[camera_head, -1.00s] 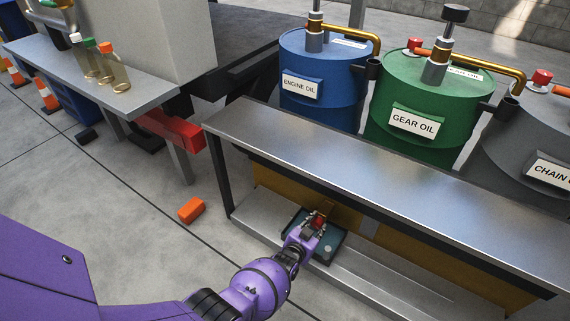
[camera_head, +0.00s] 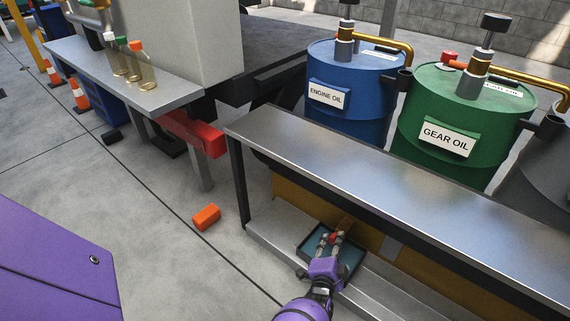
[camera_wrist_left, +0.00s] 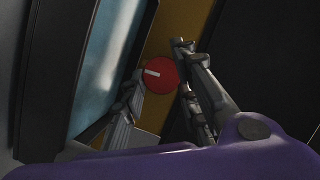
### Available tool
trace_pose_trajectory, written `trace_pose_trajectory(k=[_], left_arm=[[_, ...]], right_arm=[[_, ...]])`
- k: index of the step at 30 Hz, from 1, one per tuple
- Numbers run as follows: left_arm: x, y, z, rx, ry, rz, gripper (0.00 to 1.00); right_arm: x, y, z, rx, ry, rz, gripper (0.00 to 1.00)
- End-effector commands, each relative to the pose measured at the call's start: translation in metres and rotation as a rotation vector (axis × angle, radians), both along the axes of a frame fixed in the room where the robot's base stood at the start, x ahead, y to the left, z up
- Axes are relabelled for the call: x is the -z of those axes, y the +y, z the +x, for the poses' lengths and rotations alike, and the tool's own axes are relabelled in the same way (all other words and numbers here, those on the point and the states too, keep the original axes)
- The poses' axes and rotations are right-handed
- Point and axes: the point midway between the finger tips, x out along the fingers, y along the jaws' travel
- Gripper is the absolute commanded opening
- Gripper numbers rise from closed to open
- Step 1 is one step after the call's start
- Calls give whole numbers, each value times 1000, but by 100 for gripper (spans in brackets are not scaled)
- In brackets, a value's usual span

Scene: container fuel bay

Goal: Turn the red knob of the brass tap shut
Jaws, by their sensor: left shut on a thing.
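The round red knob (camera_wrist_left: 164,78) shows face-on in the wrist view, with a white mark lying nearly level on its left half. The tap's body is mostly hidden. My right gripper is not in view.
A dark tray (camera_head: 355,270) sits beside the tap on the low ledge. The steel bench top (camera_head: 370,180) overhangs this space. Blue (camera_head: 347,120) and green (camera_head: 430,165) oil drums stand behind. An orange block (camera_head: 206,217) lies on the open floor to the left.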

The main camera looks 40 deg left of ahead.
Motion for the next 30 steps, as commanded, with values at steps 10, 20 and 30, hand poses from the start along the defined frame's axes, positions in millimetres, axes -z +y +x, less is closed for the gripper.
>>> trace_pose_trajectory(k=[10,20,30], left_arm=[[3,-9,3,14,7,97,2],[2,-9,3,14,4,110,2],[2,-8,3,13,2,110,41]], right_arm=[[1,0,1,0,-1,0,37],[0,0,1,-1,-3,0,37],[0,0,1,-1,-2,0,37]])
